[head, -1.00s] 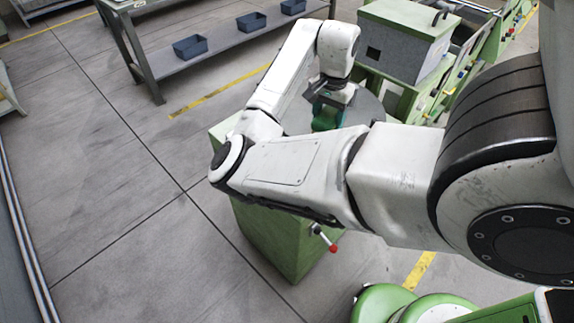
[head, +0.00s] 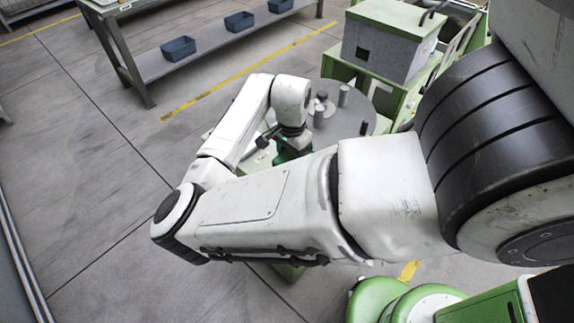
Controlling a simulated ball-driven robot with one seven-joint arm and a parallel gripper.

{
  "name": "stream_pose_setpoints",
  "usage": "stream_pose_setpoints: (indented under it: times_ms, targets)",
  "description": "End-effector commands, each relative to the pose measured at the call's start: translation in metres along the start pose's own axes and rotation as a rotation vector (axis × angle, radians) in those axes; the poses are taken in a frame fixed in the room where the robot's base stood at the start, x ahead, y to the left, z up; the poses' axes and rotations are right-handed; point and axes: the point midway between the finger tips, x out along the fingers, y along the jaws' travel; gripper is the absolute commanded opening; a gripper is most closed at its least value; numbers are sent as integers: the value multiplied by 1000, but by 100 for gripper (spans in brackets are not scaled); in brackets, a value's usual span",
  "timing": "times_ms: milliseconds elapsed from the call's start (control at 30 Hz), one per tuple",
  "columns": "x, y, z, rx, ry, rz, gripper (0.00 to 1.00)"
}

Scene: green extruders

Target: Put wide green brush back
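My gripper (head: 291,144) hangs below my wrist at the near left part of a round grey disc table, in the head view. A dark green piece (head: 294,153) shows right under the wrist, partly covered by my forearm. It may be the wide green brush or part of the gripper; I cannot tell which. The fingers are hidden, so their opening does not show. A dark, handle-like piece (head: 268,135) shows just left of the wrist.
The grey disc (head: 352,124) carries several small grey cylinders (head: 343,95) close to my wrist. A grey box with a green lid (head: 385,45) stands behind it. A metal bench (head: 200,55) with blue bins (head: 178,49) is at the back left. The left floor is clear.

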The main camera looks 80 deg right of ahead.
Motion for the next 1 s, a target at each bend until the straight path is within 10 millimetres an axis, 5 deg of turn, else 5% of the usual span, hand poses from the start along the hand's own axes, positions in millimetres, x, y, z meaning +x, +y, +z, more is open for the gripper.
stream_pose_setpoints:
  times_ms: [433,867,900,1000]
  targets:
    - [43,-5,12,-1,0,0,31]
    - [50,-5,11,0,1,1,31]
    - [48,-5,12,0,0,0,63]
    - [48,-5,12,0,0,0,73]
